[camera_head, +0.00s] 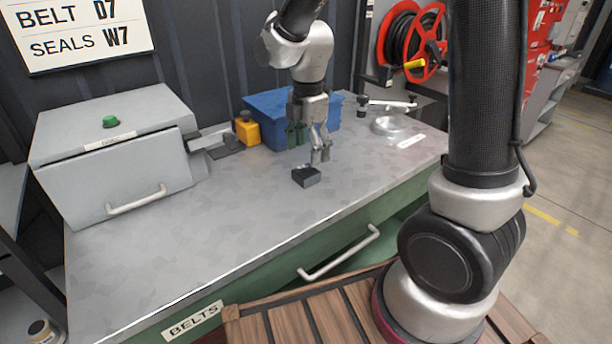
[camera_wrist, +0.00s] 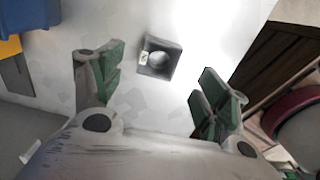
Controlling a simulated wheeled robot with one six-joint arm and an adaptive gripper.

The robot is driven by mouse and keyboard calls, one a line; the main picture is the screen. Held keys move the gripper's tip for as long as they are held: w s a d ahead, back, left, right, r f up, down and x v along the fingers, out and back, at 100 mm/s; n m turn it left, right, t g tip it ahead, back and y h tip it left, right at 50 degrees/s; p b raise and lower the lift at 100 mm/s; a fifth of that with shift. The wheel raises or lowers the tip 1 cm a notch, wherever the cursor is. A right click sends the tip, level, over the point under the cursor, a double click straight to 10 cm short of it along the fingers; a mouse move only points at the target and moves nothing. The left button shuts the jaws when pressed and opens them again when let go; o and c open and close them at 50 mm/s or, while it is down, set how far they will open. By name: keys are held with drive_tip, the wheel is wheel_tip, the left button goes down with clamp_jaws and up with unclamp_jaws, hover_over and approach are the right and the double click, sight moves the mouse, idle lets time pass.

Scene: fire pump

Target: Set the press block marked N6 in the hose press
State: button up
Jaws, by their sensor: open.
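A small dark grey block (camera_head: 306,176) with a round hollow in its top sits on the grey bench. In the wrist view the block (camera_wrist: 160,58) shows a small pale label on one side, too small to read. My gripper (camera_head: 320,157) is just above and behind the block, pointing down. In the wrist view its green-padded fingers (camera_wrist: 160,82) are spread wide and empty, with the block beyond them, between their lines. A yellow-and-grey device (camera_head: 247,129) stands at the back of the bench; I cannot tell whether it is the hose press.
A grey cabinet (camera_head: 112,160) with a green knob stands at the bench's left. A blue bin (camera_head: 268,107) is behind my gripper. A metal ring (camera_head: 388,125) and a handled fixture (camera_head: 388,104) are at the back right. The front of the bench is clear.

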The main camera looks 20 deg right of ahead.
sight(306, 168)
drive_tip(key=f, duration=0.6)
drive_tip(key=shift+a, duration=0.25)
drive_tip(key=shift+r, duration=0.1)
drive_tip(key=c, duration=1.5)
